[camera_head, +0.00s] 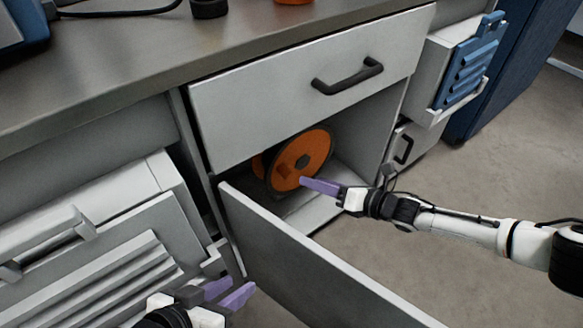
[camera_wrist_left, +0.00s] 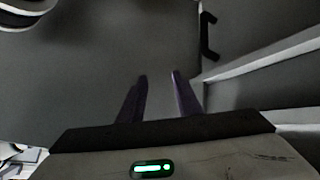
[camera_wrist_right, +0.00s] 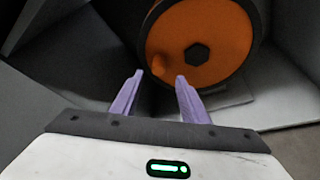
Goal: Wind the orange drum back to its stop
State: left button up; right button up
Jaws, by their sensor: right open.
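The orange drum (camera_head: 313,150) stands on edge inside the open cabinet compartment below a drawer. It has a dark rim, a dark hexagonal hub and a small orange knob (camera_head: 283,170) on its face. In the right wrist view the drum (camera_wrist_right: 224,32) fills the upper middle, with the knob (camera_wrist_right: 157,66) just beyond my fingertips. My right gripper (camera_head: 303,181) reaches into the compartment in front of the drum's lower face; in its wrist view the fingers (camera_wrist_right: 159,76) are apart with nothing between them. My left gripper (camera_head: 236,288) is low in front of the cabinets, fingers apart and empty.
A drawer with a black handle (camera_head: 347,77) is above the compartment. The open door (camera_head: 310,262) swings out towards me, between my two grippers. A louvred grey unit (camera_head: 95,265) stands at left, and a blue louvred panel (camera_head: 469,62) is at right. The worktop (camera_head: 150,60) runs above.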

aim_at(291, 175)
jog(key=b+x, duration=0.4)
jog(key=x, duration=0.3)
jog(key=shift+a+f, duration=0.2)
pick_arm(q)
jog(key=shift+w+d+r+t+h, duration=0.1)
jog(key=shift+d+r+t+h, duration=0.4)
jog(key=shift+r, duration=0.45)
jog(key=shift+w+d+r+t+h, duration=0.1)
jog(key=shift+d+r+t+h, duration=0.2)
jog(key=shift+d+r+h, duration=0.45)
pick_arm(e)
jog(key=shift+w+a, duration=0.4)
jog(key=shift+w, duration=0.05)
pick_arm(q)
jog(key=shift+r, duration=0.2)
pick_arm(e)
grip_shut()
